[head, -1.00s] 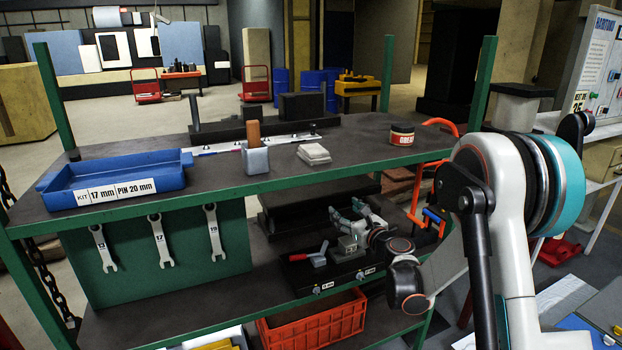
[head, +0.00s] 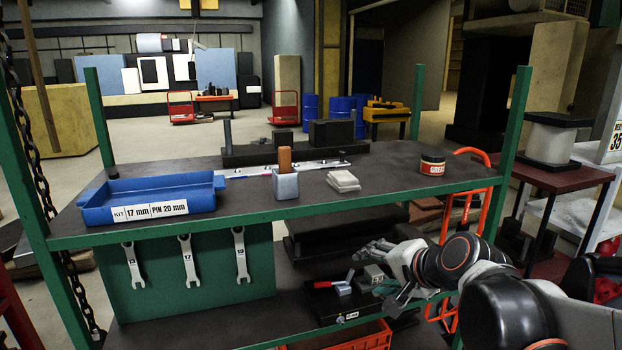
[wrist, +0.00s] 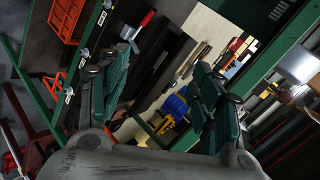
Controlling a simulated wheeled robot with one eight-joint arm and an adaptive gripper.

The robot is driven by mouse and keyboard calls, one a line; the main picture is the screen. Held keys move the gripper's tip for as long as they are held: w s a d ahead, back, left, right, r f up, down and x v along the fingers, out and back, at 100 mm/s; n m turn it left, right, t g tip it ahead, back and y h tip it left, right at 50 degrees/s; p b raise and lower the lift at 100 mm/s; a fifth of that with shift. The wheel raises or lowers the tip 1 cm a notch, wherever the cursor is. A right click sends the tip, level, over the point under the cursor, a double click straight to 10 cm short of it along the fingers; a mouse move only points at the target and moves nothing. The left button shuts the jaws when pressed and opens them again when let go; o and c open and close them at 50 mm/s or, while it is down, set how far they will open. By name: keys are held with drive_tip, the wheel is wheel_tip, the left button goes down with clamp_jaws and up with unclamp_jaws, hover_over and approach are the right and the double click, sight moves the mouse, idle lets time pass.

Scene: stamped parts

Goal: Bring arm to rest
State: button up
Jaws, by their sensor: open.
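My gripper (head: 378,248) is at the front right of the bench, below the level of the upper shelf and over the lower shelf in the head view. My arm reaches in from the lower right. In the wrist view the two dark green fingers of my gripper (wrist: 155,95) stand wide apart with nothing between them. Past the fingers, the wrist view shows a red-handled clamp (wrist: 137,25) and green frame posts, seen tilted. In the head view the clamp (head: 342,284) is just left of my gripper, on the lower shelf.
The upper shelf (head: 390,205) holds a blue kit tray (head: 150,190), a grey holder (head: 286,184), a pale block (head: 343,181) and a grease tin (head: 432,165). Several wrenches (head: 188,262) hang on a green panel. A green post (head: 512,150) stands near my arm. An orange crate (head: 350,338) sits below.

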drive_tip(key=s+d+f+n+g+h, duration=0.1)
drive_tip(key=s+d+n, duration=0.1)
drive_tip(key=s, duration=0.4)
drive_tip(key=s+d+f+n+g+h, duration=0.1)
drive_tip(key=s+d+f+n+h, duration=0.1)
drive_tip(key=s+n, duration=0.2)
drive_tip(key=s+d+f+n+h, duration=0.1)
drive_tip(key=s+d+f+n, duration=0.1)
drive_tip(key=s, duration=0.7)
drive_tip(key=shift+s+d+n+g+h, duration=0.3)
drive_tip(key=shift+n+g, duration=0.1)
drive_tip(key=shift+n, duration=0.5)
